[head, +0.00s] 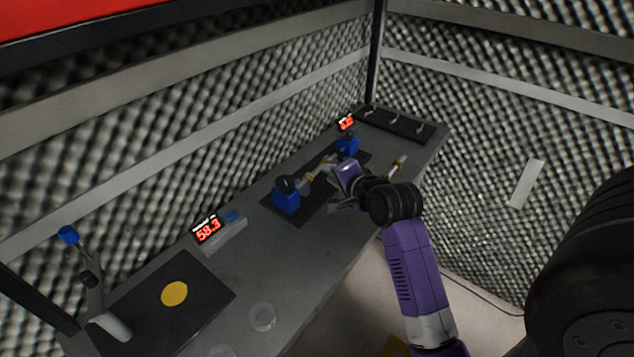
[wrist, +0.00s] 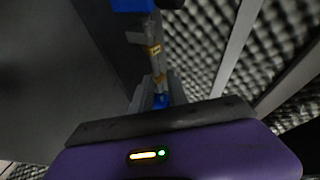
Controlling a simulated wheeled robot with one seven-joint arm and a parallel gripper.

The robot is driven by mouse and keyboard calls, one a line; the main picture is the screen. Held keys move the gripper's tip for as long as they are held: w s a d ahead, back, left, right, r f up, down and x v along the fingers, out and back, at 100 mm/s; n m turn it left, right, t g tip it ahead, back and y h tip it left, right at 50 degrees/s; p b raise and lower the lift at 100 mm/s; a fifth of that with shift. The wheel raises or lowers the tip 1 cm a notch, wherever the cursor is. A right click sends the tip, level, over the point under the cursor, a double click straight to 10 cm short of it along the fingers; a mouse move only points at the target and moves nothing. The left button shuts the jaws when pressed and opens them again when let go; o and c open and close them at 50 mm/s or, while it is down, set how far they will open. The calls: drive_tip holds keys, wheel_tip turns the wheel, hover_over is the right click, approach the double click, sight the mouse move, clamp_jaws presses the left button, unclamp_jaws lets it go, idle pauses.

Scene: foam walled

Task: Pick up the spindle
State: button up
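The spindle (head: 308,183), a thin pale rod with a tan-yellow band, lies in the stand on the dark mat, between two blue blocks. In the wrist view the spindle (wrist: 155,58) runs up from between my fingers toward a blue block at the top. My gripper (head: 332,186) is at the stand, close to the spindle. In the wrist view its two grey fingers (wrist: 156,88) stand on either side of the rod with a gap between them. The gripper hides part of the stand in the head view. Contact with the rod is not clear.
The near blue block (head: 287,199) and far blue block (head: 348,146) flank the spindle. A red-digit display (head: 208,230) stands nearer on the grey bench. A yellow disc (head: 174,293) lies on a dark mat. A black tray (head: 395,123) is at the far end. Foam walls close in behind.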

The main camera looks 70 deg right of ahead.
sight(319, 171)
drive_tip(key=shift+a+f, duration=0.2)
drive_tip(key=shift+f, duration=0.2)
drive_tip(key=shift+w+d+f+m+y, duration=0.1)
drive_tip(key=shift+f+m+y, duration=0.05)
drive_tip(key=shift+m+y, duration=0.2)
drive_tip(key=x, duration=0.7)
drive_tip(key=shift+d+p, duration=0.3)
drive_tip(key=shift+d, duration=0.05)
clamp_jaws()
idle(0.5)
